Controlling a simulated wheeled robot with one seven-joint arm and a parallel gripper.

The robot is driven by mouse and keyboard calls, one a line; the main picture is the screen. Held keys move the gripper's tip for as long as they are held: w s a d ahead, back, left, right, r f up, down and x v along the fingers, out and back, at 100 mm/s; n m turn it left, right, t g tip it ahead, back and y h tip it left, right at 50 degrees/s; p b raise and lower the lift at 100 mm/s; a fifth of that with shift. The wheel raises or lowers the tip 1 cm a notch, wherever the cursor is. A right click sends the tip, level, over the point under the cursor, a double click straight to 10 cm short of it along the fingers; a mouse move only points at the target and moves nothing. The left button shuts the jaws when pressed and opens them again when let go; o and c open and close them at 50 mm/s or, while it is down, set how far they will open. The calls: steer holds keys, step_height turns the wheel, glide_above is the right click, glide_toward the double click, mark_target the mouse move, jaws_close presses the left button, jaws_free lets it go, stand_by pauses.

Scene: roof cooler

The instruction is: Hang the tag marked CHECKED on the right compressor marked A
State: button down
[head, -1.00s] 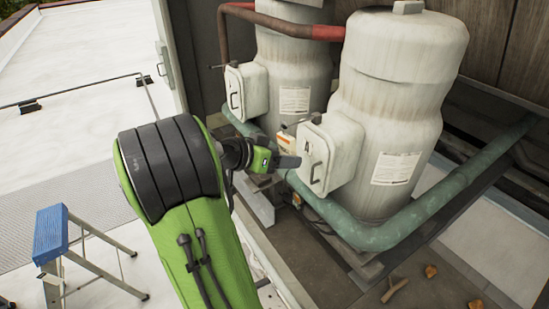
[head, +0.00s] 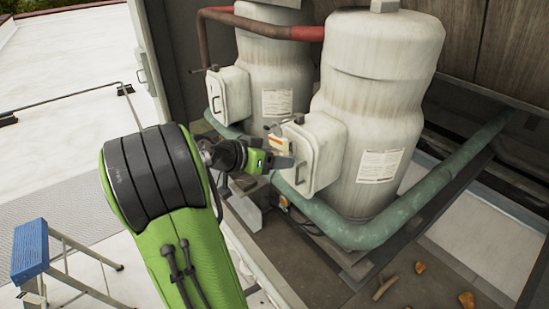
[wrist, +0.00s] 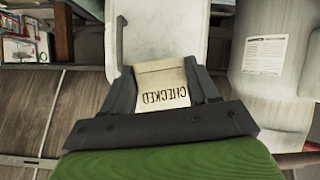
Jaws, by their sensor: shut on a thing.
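The right compressor (head: 385,85) is a large off-white tank with a pale box (head: 322,150) and handle on its front left. My gripper (head: 285,162) is in front of the left part of this box; I cannot tell whether it touches. In the wrist view my gripper (wrist: 164,88) is shut on a beige tag (wrist: 163,84) marked CHECKED, its lettering upside down. The box (wrist: 165,25) lies just beyond the tag there. The tag is not clear in the head view. The box's letter cannot be read now.
A second compressor (head: 275,70) with its own handled box (head: 228,95) stands behind left. A green pipe (head: 365,235) runs around the right compressor's base. Small loose debris (head: 384,287) lies at the front right. A blue-topped step (head: 30,250) stands at lower left.

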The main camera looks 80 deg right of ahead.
steer(key=shift+c, duration=1)
jaws_free()
steer(key=p+v, duration=0.3)
steer(key=v, duration=1.2)
steer(key=shift+w+a+r, duration=0.2)
steer(key=shift+a+r, duration=0.05)
steer(key=shift+f, duration=0.1)
